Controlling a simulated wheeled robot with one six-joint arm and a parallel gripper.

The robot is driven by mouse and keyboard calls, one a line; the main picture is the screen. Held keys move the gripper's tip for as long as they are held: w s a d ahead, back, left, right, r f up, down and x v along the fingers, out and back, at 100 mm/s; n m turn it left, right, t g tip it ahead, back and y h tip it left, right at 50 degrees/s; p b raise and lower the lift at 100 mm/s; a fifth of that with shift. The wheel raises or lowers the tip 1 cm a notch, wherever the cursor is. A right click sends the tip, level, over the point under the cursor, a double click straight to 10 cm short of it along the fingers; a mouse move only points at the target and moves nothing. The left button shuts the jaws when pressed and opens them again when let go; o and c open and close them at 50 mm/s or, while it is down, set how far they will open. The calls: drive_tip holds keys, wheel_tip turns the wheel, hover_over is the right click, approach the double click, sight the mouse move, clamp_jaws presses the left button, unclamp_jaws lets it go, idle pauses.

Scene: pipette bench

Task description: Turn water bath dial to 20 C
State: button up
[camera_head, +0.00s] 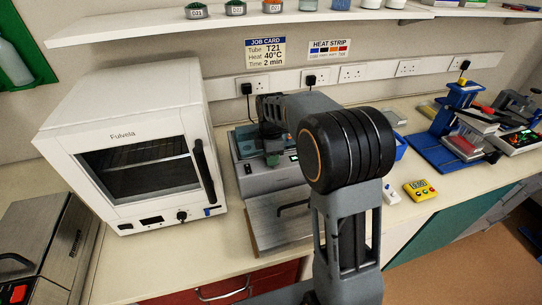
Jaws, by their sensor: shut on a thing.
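The water bath (268,178) is a grey metal box on the bench, to the right of the white oven. My arm reaches over to it from the right. My gripper (273,158) is small in view at the front panel of the bath and is shut on the dial. The dial itself is hidden behind the gripper, so its pointer and setting cannot be read. A small dark window (248,169) shows on the panel left of the gripper, too small to read.
The white oven (135,150) stands close on the left. A metal lid with a dark handle (290,212) lies in front of the bath. A yellow timer (419,190) and blue rack (400,147) are to the right. A shelf (300,15) runs above.

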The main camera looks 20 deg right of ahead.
drive_tip(key=shift+r+n, duration=0.1)
drive_tip(key=shift+n, duration=0.2)
idle(0.4)
drive_tip(key=o, duration=0.9)
wheel_tip(320, 180, up, 14)
drive_tip(key=shift+f+b, duration=0.15)
drive_tip(key=shift+b, duration=0.15)
